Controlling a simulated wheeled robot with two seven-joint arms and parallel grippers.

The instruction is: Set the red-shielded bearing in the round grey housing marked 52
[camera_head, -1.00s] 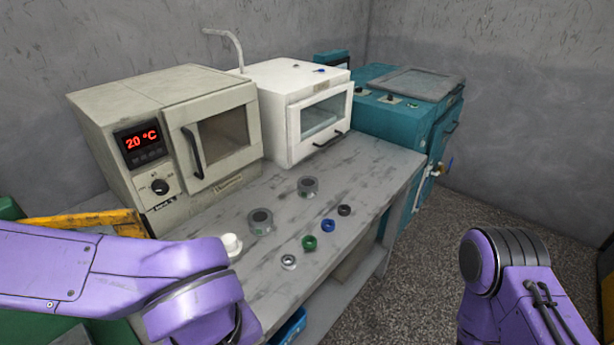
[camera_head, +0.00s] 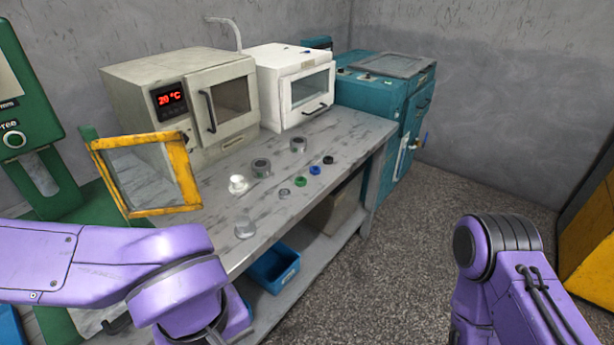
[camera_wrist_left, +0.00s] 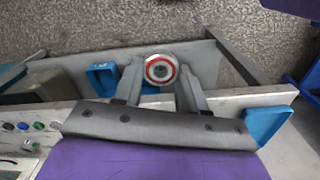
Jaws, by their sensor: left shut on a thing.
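In the head view, my left gripper and the bearing are out of sight below my purple left arm. Two round grey housings stand apart on the bench, a nearer one (camera_head: 261,168) and a farther one (camera_head: 298,144). The number 52 is not readable on either. My right gripper is not in view.
Small green (camera_head: 300,182), blue (camera_head: 315,170), black (camera_head: 328,160) and grey (camera_head: 285,193) rings lie on the bench (camera_head: 340,135). A white part (camera_head: 238,184) and a pale grey part (camera_head: 244,228) are nearer. A yellow-framed panel (camera_head: 197,195) stands at left. Ovens line the back.

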